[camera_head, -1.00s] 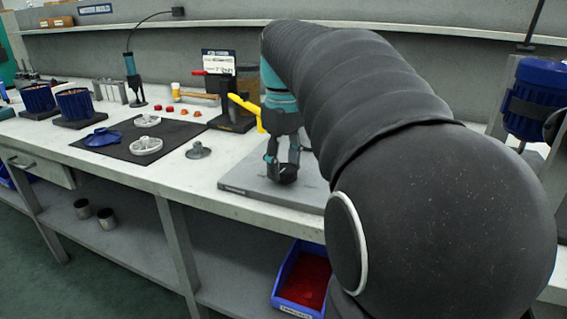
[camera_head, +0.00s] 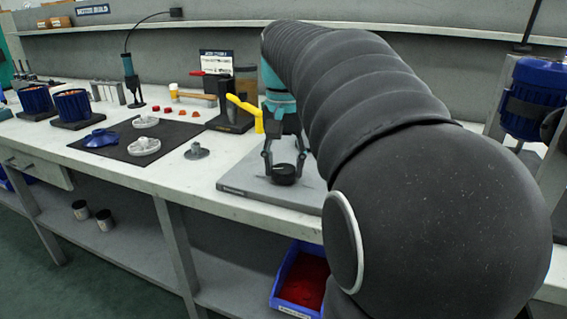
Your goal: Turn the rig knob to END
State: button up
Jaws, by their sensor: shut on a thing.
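The rig knob (camera_head: 284,176) is a round black knob on the grey rig plate (camera_head: 236,184) at the bench's front edge. My gripper (camera_head: 285,170) points straight down from the teal wrist, with one finger at the knob's left side and one at its right. It is shut on the knob. The knob's front face shows between the fingertips. Any marks around the knob, including END, are too small to read here.
A yellow lever (camera_head: 246,107) on a black stand (camera_head: 232,119) is close left of my gripper. A blue bin (camera_head: 287,268) is below the bench. A blue motor (camera_head: 536,98) stands at right.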

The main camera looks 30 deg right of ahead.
aim_at(285, 167)
jog(key=m, duration=0.5)
jog(key=shift+s, duration=0.1)
dwell(0.5)
jog(key=shift+d, duration=0.1)
jog(key=o, duration=1.2)
jog(key=shift+c, duration=0.2)
jog(key=shift+r, duration=0.1)
notch_tip(285, 167, up, 12)
